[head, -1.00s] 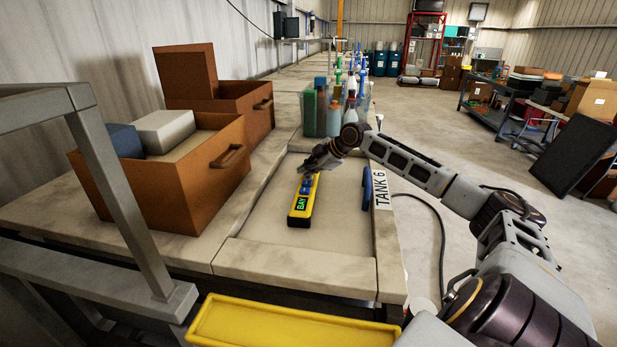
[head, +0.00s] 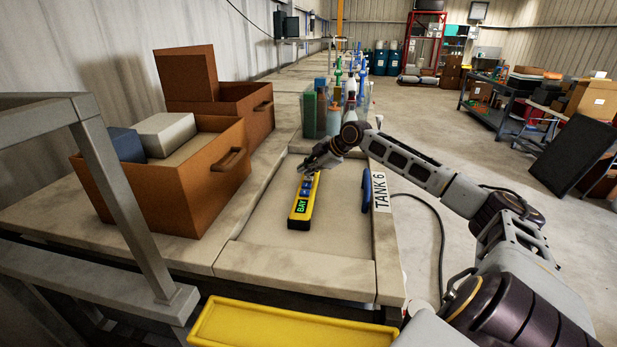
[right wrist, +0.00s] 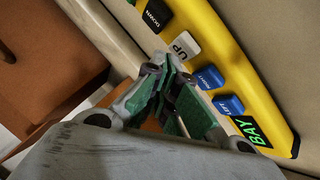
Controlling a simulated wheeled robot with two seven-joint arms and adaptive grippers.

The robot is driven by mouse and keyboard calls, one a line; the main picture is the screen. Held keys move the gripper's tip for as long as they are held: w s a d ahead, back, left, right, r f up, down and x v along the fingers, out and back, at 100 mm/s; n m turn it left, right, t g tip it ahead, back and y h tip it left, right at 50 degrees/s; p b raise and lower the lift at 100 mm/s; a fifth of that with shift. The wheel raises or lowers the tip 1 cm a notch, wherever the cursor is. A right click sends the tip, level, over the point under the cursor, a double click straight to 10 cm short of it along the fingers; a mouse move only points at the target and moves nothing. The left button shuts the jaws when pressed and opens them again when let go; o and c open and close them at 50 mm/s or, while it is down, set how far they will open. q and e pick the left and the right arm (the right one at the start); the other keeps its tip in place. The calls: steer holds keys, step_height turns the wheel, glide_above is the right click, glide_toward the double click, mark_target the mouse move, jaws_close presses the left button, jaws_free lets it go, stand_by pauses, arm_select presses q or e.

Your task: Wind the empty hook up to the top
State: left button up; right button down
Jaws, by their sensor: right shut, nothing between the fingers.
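The yellow pendant (head: 300,216) lies on the pale tank cover, its green BAY display at the near end. The right wrist view shows it (right wrist: 225,60) with a dark button at the far end, a pale UP button (right wrist: 186,45) and two blue buttons (right wrist: 219,90). My right gripper (head: 306,170) is over the far end of the pendant. Its fingers (right wrist: 160,65) are shut and empty, their tips beside the UP button; I cannot tell whether they touch it. My left gripper is not in view. I see no hook.
Brown boxes (head: 205,185) stand left of the pendant. Several bottles (head: 335,110) stand behind it. A blue handle (head: 367,188) and the TANK 6 label (head: 380,191) are at the right edge. A yellow tray (head: 290,325) is in front.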

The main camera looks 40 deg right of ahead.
mark_target(308, 179)
steer(key=shift+r, duration=0.35)
steer(key=shift+r+p, duration=2.25)
steer(key=shift+r, duration=0.15)
